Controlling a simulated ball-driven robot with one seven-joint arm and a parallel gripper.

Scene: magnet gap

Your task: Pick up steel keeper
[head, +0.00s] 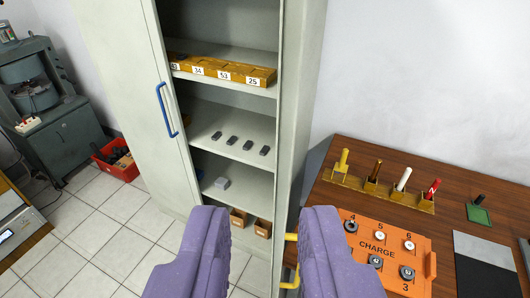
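My gripper (264,218) shows at the bottom of the head view as two thick purple fingers. They are wide apart with nothing between them, in front of an open cabinet (290,120). I cannot tell for certain which thing is the steel keeper. Several small dark grey blocks (232,141) lie in a row on the cabinet's middle shelf. A lighter grey block (222,183) lies on the shelf below. All of these are beyond the fingertips and untouched.
A numbered yellow tray (223,77) sits on an upper shelf. The cabinet door (128,90) stands open at left. At right, a wooden bench (350,150) bears an orange CHARGE panel (352,252) and a rack (378,191) of coloured handles. A red crate (122,170) stands on the floor.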

